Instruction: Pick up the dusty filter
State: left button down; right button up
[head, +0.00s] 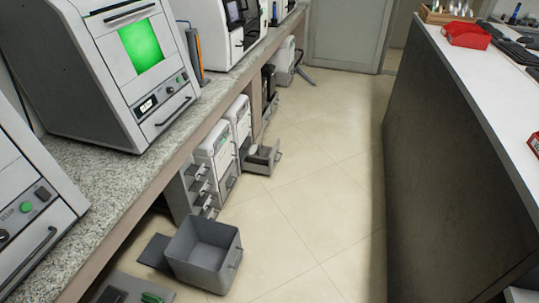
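I cannot make out a dusty filter for certain. An open grey drawer (265,167) juts from a low white cabinet (239,119) under the left counter. A small pale rounded thing (254,149) shows at this drawer, but it is too small to tell what it is. A large open grey bin or drawer (190,266) is nearer, low at the bottom, and the part of its inside that I see looks empty. Neither of my grippers is in view.
A speckled counter (78,222) with machines, one with a green window (141,46), runs along the left. A white-topped dark counter (448,160) with a red box (467,38) stands right. The tiled floor (315,190) between is clear up to a grey door (346,32).

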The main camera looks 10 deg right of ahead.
aim_at(258, 154)
jog(key=i+l+z, duration=0.3)
jog(key=i+z, duration=0.15)
jog(key=i, duration=0.35)
jog(key=i+z, duration=0.45)
jog(key=i, duration=0.4)
